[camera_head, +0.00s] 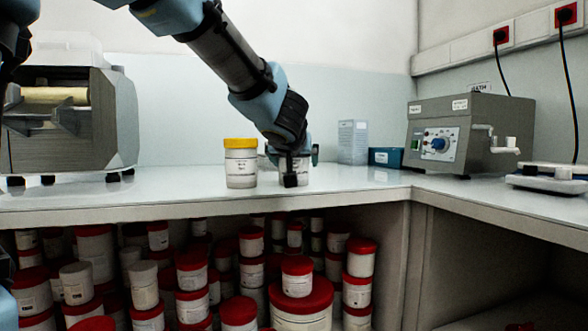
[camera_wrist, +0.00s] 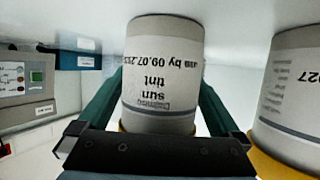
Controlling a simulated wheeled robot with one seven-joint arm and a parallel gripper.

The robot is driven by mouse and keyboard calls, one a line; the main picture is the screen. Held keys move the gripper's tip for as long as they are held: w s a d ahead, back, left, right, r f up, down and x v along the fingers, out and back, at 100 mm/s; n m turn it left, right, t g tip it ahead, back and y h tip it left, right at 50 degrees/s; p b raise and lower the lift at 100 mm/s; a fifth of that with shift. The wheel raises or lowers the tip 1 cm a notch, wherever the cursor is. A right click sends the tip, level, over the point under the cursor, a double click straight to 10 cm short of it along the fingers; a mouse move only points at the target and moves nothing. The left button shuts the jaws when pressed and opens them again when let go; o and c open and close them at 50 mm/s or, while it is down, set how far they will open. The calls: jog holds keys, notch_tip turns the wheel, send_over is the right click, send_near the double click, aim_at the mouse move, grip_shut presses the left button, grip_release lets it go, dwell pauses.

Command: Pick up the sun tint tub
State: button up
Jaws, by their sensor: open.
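The sun tint tub (camera_wrist: 162,62) is white with a yellow lid and appears upside down in the wrist view, its label reading "sun tint". In the head view the tub (camera_head: 300,172) stands on the counter, mostly hidden behind my gripper (camera_head: 291,170). My gripper is open, and its teal fingers reach along both sides of the tub in the wrist view (camera_wrist: 160,95). I cannot tell whether either finger touches it. The lid is largely hidden by the gripper body.
A second yellow-lidded tub (camera_head: 240,165) stands close on the left; it also shows in the wrist view (camera_wrist: 292,95). A pale box (camera_head: 352,141), a blue box (camera_head: 386,157) and a grey control unit (camera_head: 470,132) stand right. A roller mill (camera_head: 70,110) stands left. Red-lidded tubs (camera_head: 300,300) fill the space below.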

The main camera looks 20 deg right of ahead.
jog(key=shift+d, duration=0.1)
jog(key=c, duration=1.4)
notch_tip(320, 180, up, 10)
jog(key=p, duration=0.9)
